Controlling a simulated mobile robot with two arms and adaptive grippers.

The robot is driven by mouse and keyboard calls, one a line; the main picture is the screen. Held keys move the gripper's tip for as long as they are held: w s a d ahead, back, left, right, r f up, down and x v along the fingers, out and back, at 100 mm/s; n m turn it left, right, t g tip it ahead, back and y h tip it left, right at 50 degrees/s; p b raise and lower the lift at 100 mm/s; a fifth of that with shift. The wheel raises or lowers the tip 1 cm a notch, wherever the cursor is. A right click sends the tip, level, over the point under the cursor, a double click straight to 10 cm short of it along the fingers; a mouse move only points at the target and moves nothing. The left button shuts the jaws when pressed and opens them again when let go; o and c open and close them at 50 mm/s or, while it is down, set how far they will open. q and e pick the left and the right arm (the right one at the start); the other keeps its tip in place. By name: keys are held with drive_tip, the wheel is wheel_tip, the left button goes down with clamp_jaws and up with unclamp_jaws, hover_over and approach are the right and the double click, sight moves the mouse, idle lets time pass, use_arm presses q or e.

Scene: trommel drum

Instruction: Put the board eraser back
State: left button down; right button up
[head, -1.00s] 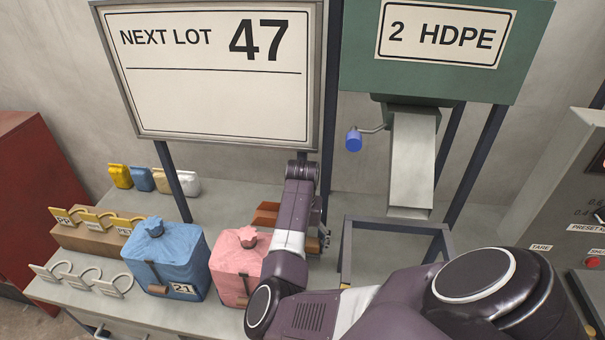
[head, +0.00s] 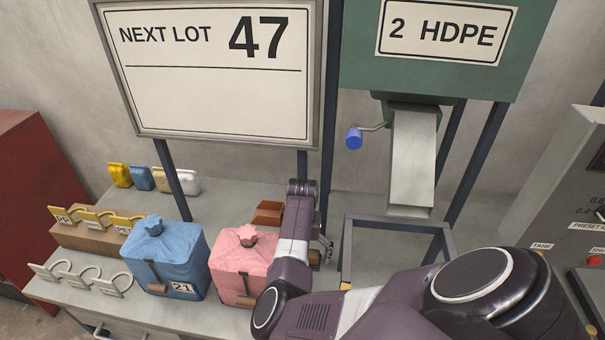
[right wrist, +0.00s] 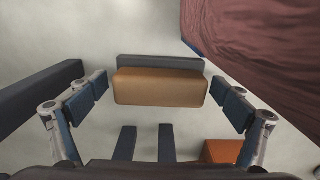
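The board eraser (right wrist: 160,88), a tan-brown block with a dark grey strip along its far side, lies on the pale bench top in the right wrist view. My right gripper (right wrist: 165,98) is open, with one finger on each side of the eraser and a small gap at both ends. In the head view a small brown end of the eraser (head: 315,257) shows just right of my right wrist, which hides the rest. The whiteboard (head: 222,90) reading "NEXT LOT 47" stands behind the bench. My left gripper is out of view.
A pink bag (head: 240,262) and a blue bag (head: 178,262) stand left of my right arm. An orange-brown block (head: 268,212) sits behind the arm, near the board's post. A dark frame (head: 398,226) under the chute (head: 412,160) stands to the right.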

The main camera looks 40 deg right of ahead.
wheel_tip(320, 180, up, 12)
idle(0.7)
idle(0.4)
